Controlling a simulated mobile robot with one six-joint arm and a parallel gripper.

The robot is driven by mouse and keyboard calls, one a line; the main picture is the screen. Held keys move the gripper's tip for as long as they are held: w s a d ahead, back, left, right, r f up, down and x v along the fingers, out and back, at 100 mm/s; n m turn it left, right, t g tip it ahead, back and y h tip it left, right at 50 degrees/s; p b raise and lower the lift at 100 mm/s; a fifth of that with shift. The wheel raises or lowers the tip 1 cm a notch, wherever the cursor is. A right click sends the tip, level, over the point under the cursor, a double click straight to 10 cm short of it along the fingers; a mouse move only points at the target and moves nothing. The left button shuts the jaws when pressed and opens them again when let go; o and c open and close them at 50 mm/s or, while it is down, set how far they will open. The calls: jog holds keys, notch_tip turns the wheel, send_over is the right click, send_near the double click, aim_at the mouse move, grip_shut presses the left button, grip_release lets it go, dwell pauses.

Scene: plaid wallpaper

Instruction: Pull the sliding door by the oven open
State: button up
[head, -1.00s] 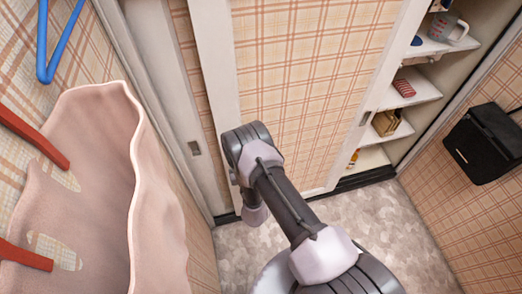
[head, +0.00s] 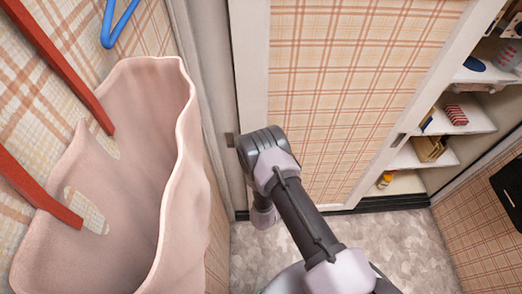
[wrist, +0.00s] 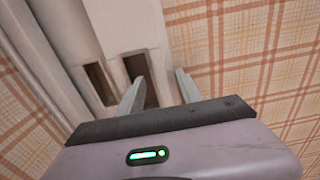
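The sliding door (head: 365,70) is a plaid panel in a white frame, standing in front of me; shelves are exposed past its right edge. A dark recessed pull shows on its right stile (head: 398,140). Another small recess (head: 230,140) shows left of my wrist. In the wrist view, two dark recesses show side by side, a left one (wrist: 98,80) and a right one (wrist: 140,72) on white trim. My gripper (wrist: 161,82) is open and empty, its left finger overlapping the right recess; contact cannot be told. The head view hides the fingertips. No oven is visible.
A pink bag (head: 120,150) hangs close at left on red hooks (head: 50,195), with a blue hanger (head: 118,22) above. Shelves (head: 465,115) with small items stand at right. A black box (head: 510,190) is on the right wall. Speckled floor (head: 400,240) is clear.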

jog(key=s+d+p, duration=0.1)
jog(key=s+p, duration=0.2)
jog(key=s, duration=0.9)
jog(key=shift+d, duration=0.1)
